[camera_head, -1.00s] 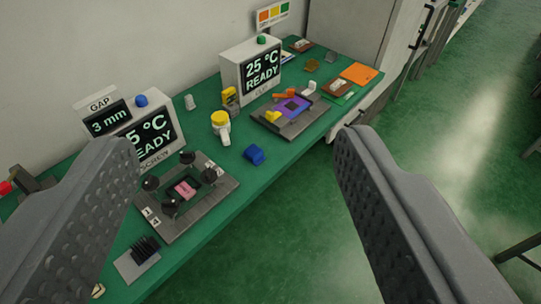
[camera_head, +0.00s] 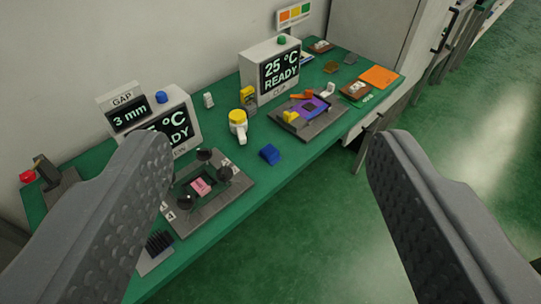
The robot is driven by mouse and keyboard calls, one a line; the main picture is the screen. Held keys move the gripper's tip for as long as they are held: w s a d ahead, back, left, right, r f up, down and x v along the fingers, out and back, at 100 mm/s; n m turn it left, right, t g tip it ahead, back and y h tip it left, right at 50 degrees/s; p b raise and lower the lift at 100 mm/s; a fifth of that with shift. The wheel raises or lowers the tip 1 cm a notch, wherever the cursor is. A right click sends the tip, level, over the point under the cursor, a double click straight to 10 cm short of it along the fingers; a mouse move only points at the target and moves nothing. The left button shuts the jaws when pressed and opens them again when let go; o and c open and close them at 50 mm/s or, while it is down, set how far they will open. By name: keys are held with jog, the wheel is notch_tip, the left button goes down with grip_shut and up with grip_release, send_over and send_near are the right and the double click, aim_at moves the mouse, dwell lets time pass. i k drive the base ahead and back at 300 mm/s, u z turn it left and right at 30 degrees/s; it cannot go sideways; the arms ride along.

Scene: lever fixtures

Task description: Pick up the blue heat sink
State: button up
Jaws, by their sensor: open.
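The blue heat sink (camera_head: 270,154) is a small blue block lying on the green bench top near its front edge, between two dark fixtures. My gripper (camera_head: 262,160) is open and empty, with one grey textured finger at each side of the picture. The heat sink shows between the fingers, farther off, and neither finger touches it.
The left fixture (camera_head: 222,200) has black knobs around a pink pad; the right fixture (camera_head: 318,122) holds a purple board. A yellow-topped white item (camera_head: 239,122) stands behind the heat sink. A black finned block (camera_head: 159,243) lies front left. Two display boxes stand behind.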

aim_at(269, 154)
jog(key=k, duration=0.55)
jog(key=u, duration=0.4)
jog(key=i, duration=1.9)
jog(key=z, duration=0.75)
